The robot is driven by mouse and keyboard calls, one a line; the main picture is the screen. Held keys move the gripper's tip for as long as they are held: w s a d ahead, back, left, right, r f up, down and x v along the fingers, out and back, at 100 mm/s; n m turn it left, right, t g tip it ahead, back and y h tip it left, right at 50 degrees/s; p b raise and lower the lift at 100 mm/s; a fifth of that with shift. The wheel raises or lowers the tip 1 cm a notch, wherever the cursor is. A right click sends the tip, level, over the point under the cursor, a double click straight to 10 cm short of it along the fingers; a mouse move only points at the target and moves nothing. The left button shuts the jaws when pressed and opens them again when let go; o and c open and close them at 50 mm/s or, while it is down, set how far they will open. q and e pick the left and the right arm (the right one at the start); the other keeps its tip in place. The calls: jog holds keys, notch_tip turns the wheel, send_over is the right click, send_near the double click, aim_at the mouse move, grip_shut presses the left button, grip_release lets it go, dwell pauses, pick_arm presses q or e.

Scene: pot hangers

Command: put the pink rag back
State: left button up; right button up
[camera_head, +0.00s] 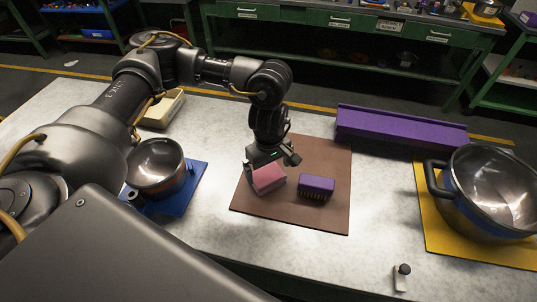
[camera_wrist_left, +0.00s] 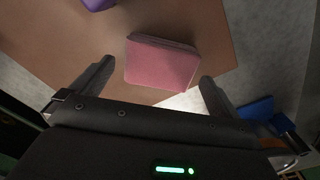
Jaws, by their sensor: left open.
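The pink rag (camera_head: 269,179) is a folded block lying on the brown mat (camera_head: 322,219) in the middle of the table. My left gripper (camera_head: 273,160) is right above the rag, pointing down. In the left wrist view the rag (camera_wrist_left: 162,63) lies between the two spread fingers of the left gripper (camera_wrist_left: 152,80), with gaps on both sides. The left gripper is open and empty. My right gripper is in neither view.
A purple brush (camera_head: 316,186) lies on the mat just right of the rag. A purple trough (camera_head: 400,128) stands behind. A large pot (camera_head: 490,190) sits on a yellow mat (camera_head: 437,237) at right, a smaller pot (camera_head: 157,165) on a blue mat (camera_head: 189,193) at left. A cream tray (camera_head: 164,109) is behind it.

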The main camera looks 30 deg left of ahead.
aim_at(269, 175)
pick_arm(q)
notch_tip(269, 175, up, 7)
jog(key=shift+r+b, duration=0.2)
jog(key=shift+b, duration=0.2)
